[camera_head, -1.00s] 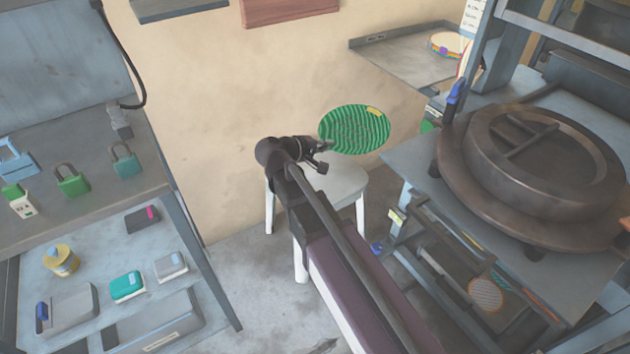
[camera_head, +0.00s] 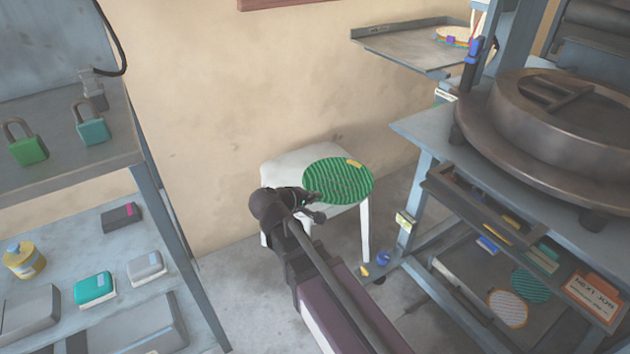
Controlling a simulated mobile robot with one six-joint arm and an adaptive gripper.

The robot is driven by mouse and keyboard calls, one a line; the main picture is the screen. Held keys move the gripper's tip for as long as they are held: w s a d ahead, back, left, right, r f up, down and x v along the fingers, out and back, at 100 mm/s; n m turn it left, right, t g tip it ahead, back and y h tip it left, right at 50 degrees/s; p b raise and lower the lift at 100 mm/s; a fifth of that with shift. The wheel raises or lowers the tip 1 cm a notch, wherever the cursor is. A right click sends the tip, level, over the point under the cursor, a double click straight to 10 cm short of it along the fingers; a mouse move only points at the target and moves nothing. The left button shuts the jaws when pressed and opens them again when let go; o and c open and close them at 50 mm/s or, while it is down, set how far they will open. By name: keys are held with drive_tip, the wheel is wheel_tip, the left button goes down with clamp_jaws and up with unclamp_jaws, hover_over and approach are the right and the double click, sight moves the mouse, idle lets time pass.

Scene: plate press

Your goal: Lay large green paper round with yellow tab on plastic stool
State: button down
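The large green paper round (camera_head: 338,184) with dark wavy stripes and a yellow tab (camera_head: 354,162) at its far edge appears over the white plastic stool (camera_head: 283,171). My gripper (camera_head: 314,207) is at the round's near left edge and seems to hold it by that edge; the fingertips are small and partly hidden. The round looks roughly level and covers the right part of the seat. Whether it touches the seat or hovers just above cannot be told. The stool stands against the wall, its left side partly hidden by my arm.
A steel frame with a heavy round press plate (camera_head: 560,125) stands at right, with cards and paper rounds on its lower shelf. A shelf with padlocks (camera_head: 92,125) stands at left. A grey wall tray (camera_head: 405,48) holds a striped round item. Floor shows between.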

drive_tip(key=shift+s+a+f+b, duration=0.1)
drive_tip(key=shift+s+f+b, duration=0.05)
drive_tip(key=shift+f, duration=0.25)
drive_tip(key=shift+s+a+f+b, duration=0.1)
drive_tip(key=shift+f+b, duration=0.05)
drive_tip(key=shift+f, duration=0.25)
drive_tip(key=shift+w, duration=0.15)
drive_tip(key=b, duration=0.2)
hover_over(295, 181)
drive_tip(key=s, duration=0.3)
drive_tip(key=shift+w+d+f, duration=0.1)
drive_tip(key=shift+w+f, duration=0.15)
drive_tip(key=shift+f, duration=0.45)
drive_tip(key=shift+f, duration=0.1)
drive_tip(key=shift+f+b, duration=1.55)
drive_tip(key=shift+f, duration=0.15)
